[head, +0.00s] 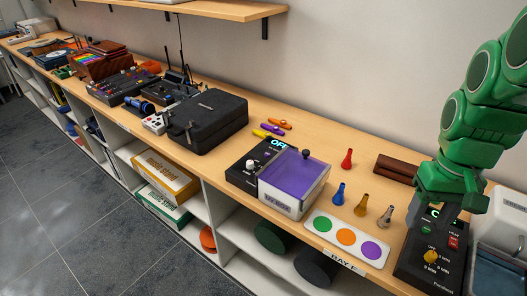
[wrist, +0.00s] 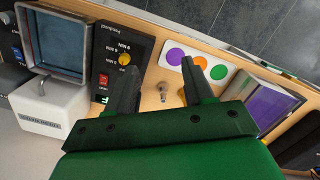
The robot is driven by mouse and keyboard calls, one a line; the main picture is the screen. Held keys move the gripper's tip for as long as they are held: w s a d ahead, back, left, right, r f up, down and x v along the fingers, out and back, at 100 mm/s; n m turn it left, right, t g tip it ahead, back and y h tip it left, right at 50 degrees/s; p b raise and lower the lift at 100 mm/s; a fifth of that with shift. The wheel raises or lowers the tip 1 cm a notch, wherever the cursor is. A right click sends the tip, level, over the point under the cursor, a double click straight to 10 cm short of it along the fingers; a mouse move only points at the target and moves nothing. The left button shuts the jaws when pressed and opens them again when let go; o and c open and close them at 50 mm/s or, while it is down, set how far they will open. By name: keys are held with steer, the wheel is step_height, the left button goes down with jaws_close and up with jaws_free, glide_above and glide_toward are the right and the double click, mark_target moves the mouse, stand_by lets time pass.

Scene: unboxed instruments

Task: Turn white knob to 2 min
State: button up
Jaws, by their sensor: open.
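The white knob (head: 251,166) stands on a black control box (head: 238,178) with a lit display reading OFF, left of the purple-lidded box. The knob's pointing direction is too small to read. My gripper (head: 447,212) is far to the right of it, over another black box. The wrist view shows my gripper (wrist: 158,72) open and empty, its dark fingers apart. The white knob does not show in the wrist view.
The black box under my gripper has a yellow knob (head: 431,257), also in the wrist view (wrist: 125,59). Between lie a card with coloured dots (head: 320,222), small coloured nozzles (head: 338,194) and the purple-lidded box (head: 296,180). A black case (head: 207,120) stands further left.

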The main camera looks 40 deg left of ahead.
steer(key=w+a+n, duration=0.3)
steer(key=w+a, duration=0.4)
steer(key=a, duration=0.4)
steer(key=n+t, duration=0.1)
steer(key=n, duration=0.6)
glide_above(250, 162)
steer(key=w+d, duration=0.3)
steer(key=d, duration=0.7)
steer(key=f, duration=0.5)
steer(key=shift+d+f, duration=0.2)
steer(key=shift+f, duration=0.05)
steer(key=s+a+f, duration=0.1)
steer(key=a, duration=0.2)
steer(key=s+a+f+n, duration=0.1)
steer(key=a, duration=0.2)
steer(key=s+a+f+n, duration=0.1)
steer(key=a, duration=0.3)
steer(key=shift+a+f, duration=0.1)
steer(key=shift+f, duration=4.05)
jaws_close()
